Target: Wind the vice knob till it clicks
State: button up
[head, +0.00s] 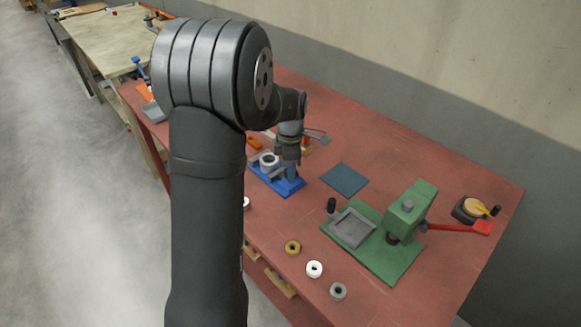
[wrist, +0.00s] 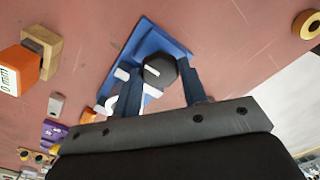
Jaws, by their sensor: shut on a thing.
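The vice has a blue base (head: 291,187), which also shows in the wrist view (wrist: 150,38). It stands on the red bench, with a pale ring-shaped part (head: 269,159) at its grey jaws. The vice knob (wrist: 160,71) is dark and faceted, with a white line across its face. My gripper (wrist: 160,80) is shut on the knob, one finger on each side of it. In the head view my gripper (head: 289,168) is above the blue base, and the knob is hidden there.
A green press (head: 408,212) with a red lever (head: 455,228) stands to the right. A dark blue mat (head: 344,179) lies between. Several rings, including a white one (head: 314,269), lie along the front edge.

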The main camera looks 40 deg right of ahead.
jog(key=shift+m, duration=0.4)
jog(key=m, duration=0.6)
jog(key=shift+m, duration=0.3)
jog(key=m, duration=1.2)
jog(key=shift+m, duration=0.3)
jog(key=m, duration=0.5)
jog(key=shift+m, duration=0.3)
dwell(0.3)
